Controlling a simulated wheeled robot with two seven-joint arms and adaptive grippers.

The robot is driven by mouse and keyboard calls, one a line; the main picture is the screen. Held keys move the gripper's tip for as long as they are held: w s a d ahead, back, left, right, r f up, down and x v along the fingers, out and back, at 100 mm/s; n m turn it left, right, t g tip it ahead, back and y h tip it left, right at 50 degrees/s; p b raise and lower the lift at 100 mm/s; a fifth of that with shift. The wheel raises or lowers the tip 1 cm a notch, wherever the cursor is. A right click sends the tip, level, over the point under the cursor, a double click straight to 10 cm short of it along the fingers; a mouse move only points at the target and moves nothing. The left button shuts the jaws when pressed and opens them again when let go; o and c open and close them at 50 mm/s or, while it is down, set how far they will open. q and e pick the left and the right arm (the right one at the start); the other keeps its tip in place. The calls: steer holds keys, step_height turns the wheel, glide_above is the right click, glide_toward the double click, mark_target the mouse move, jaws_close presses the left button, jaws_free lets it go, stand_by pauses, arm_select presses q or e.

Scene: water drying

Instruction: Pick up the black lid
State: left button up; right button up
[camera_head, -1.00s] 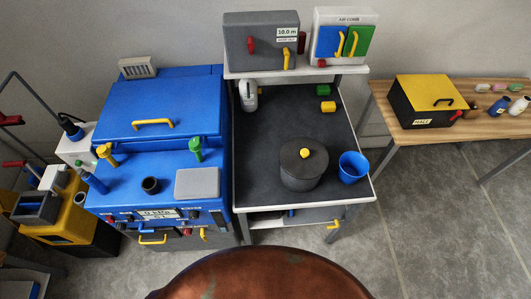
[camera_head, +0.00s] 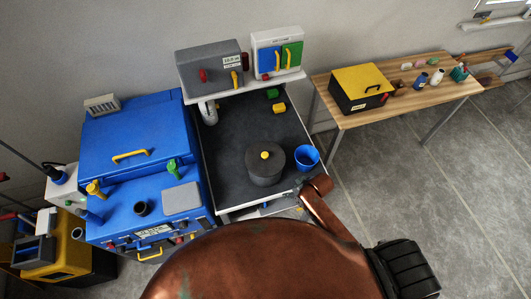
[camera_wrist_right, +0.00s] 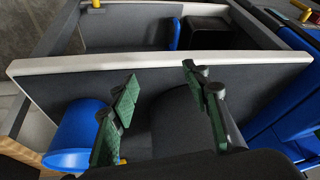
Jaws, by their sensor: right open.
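The black lid (camera_head: 256,152) lies on top of the dark round pot (camera_head: 265,175) on the dark-topped table, with a yellow knob (camera_head: 264,155) in its middle. My right arm reaches toward the table's front right corner in the head view, where I cannot make out its fingers clearly. In the right wrist view my right gripper (camera_wrist_right: 160,88) is open, its green-padded fingers apart with nothing held. The dark round pot (camera_wrist_right: 180,118) shows beyond and between them. Only a bit of yellow shows beside the left finger. My left gripper is not in view.
A blue cup (camera_head: 306,158) stands close to the right of the pot; it also shows in the wrist view (camera_wrist_right: 72,135). The blue machine (camera_head: 140,130) is at the left. Grey box (camera_head: 208,62) stands on the shelf behind. Table space behind the pot is mostly clear.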

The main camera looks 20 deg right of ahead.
mark_target(265, 154)
steer(key=w+a+r+n+p, duration=0.1)
steer(key=w+a+r, duration=0.1)
steer(key=r, duration=0.3)
steer(key=w+a+r+n+y, duration=0.1)
steer(key=w+a+r, duration=0.1)
steer(key=r, duration=0.3)
steer(key=w+a+r+n+p, duration=0.1)
steer(key=w+a+r+n, duration=0.1)
steer(key=r, duration=0.3)
steer(key=shift+w+a+p, duration=0.2)
steer(key=shift+w, duration=0.25)
steer(key=shift+w+a+p, duration=0.15)
steer(key=shift+w+a, duration=0.05)
steer(key=shift+w, duration=0.25)
steer(key=w+r+n+g, duration=0.1)
steer(key=w+r, duration=0.4)
steer(key=w, duration=0.1)
steer(key=x, duration=0.2)
steer(key=p+x, duration=0.1)
steer(key=x, duration=0.1)
steer(key=s+d+p+x, duration=0.1)
steer(key=x, duration=0.2)
steer(key=shift+f, duration=0.2)
steer(key=shift+w+a+f, duration=0.15)
steer(key=shift+f, duration=0.25)
steer(key=shift+c, duration=0.5)
jaws_close()
